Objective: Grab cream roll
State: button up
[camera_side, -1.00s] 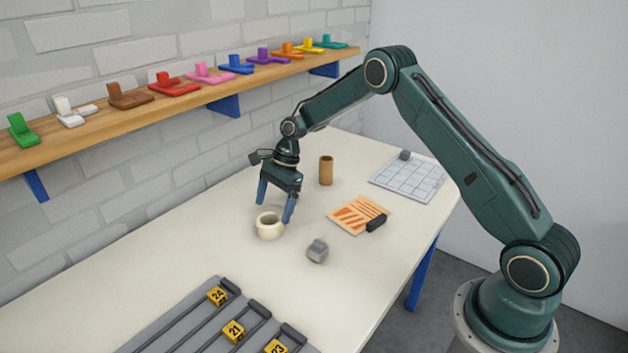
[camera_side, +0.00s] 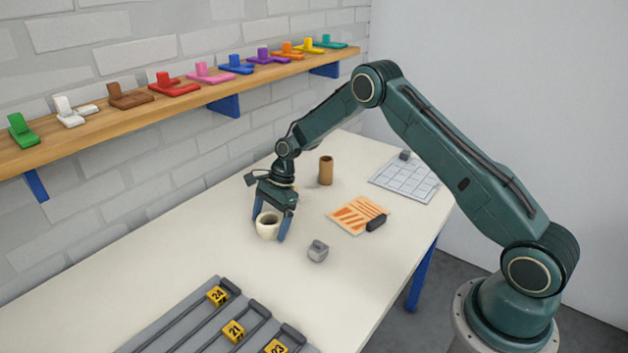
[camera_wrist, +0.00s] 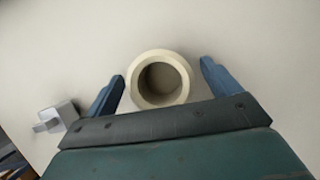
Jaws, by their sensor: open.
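The cream roll (camera_side: 267,227) is a short, thick ring standing upright on the white table, its round hole facing up. My gripper (camera_side: 270,233) is lowered around it, with one blue finger on each side. In the wrist view the cream roll (camera_wrist: 160,79) lies between the two blue fingers of my gripper (camera_wrist: 163,85). Gaps show on both sides there, wider on the right, so the fingers are open and apart from it.
A grey block (camera_side: 318,251) sits right of the roll. Behind are a brown cylinder (camera_side: 326,171), an orange-striped sheet (camera_side: 352,213) with a black block (camera_side: 376,223), and a gridded board (camera_side: 405,180). A grey rack (camera_side: 180,325) with numbered yellow tags is in front.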

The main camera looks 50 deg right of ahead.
jog(key=shift+c, duration=0.2)
jog(key=c, duration=1)
jog(key=shift+r, duration=0.1)
jog(key=shift+c, duration=0.2)
notch_tip(320, 180, up, 20)
dwell(0.4)
